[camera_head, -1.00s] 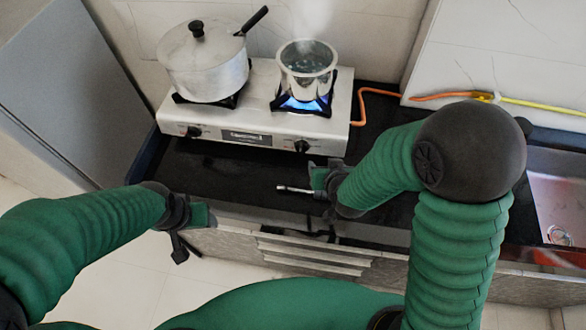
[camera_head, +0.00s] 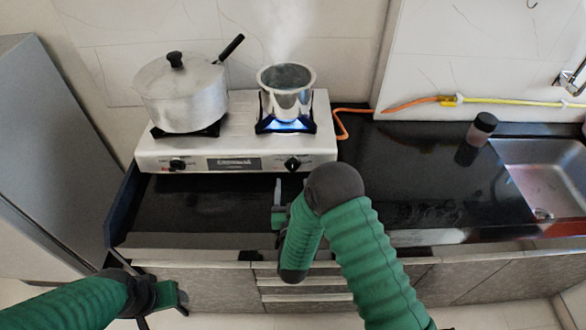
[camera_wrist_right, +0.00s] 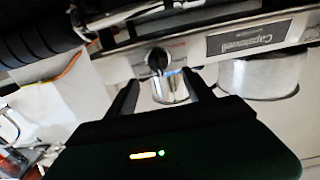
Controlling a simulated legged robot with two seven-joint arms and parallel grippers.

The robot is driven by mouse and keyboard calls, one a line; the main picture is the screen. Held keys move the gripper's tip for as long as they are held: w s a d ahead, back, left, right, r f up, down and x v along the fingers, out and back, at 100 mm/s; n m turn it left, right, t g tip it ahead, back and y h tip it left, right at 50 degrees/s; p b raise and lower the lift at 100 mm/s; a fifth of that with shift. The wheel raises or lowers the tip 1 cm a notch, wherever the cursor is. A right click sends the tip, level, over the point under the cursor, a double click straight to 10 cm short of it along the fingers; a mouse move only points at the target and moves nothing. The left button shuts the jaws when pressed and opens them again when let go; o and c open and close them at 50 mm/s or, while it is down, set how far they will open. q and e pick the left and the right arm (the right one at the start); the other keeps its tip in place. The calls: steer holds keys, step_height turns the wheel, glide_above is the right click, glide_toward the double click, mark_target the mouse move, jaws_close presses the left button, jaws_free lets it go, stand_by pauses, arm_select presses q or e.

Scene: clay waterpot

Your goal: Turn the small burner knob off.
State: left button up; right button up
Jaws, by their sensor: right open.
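The small burner (camera_head: 287,126) is on the right of the white gas stove (camera_head: 250,100), with a blue flame under a steaming steel pot (camera_head: 290,101). Its black knob (camera_head: 292,164) is on the stove's front panel, right of the label. My right gripper (camera_head: 279,195) is open and empty, just in front of that panel and slightly left of the knob. In the right wrist view, a black knob (camera_wrist_right: 157,60) shows just beyond and between the open fingers (camera_wrist_right: 160,78), not touched. My left gripper (camera_head: 165,297) is low at the left, before the cabinet; its jaws are unclear.
A lidded pot (camera_head: 183,97) stands on the left burner, above a second knob (camera_head: 177,165). An orange hose (camera_head: 345,118) runs from the stove's right side.

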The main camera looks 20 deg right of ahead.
mark_target(293, 169)
steer(key=w, duration=0.4)
steer(key=shift+r, duration=0.15)
steer(key=w+d, duration=0.2)
steer(key=shift+w+d+f, duration=0.2)
steer(key=shift+w+d, duration=0.1)
steer(key=shift+w, duration=0.1)
steer(key=shift+d, duration=0.35)
steer(key=shift+a, duration=0.55)
steer(key=c, duration=0.3)
steer(key=shift+a, duration=0.4)
steer(key=c, duration=0.5)
steer(key=shift+c, duration=1.2)
steer(key=shift+d, duration=0.5)
jaws_close()
arm_select(q)
steer(key=shift+r, duration=0.15)
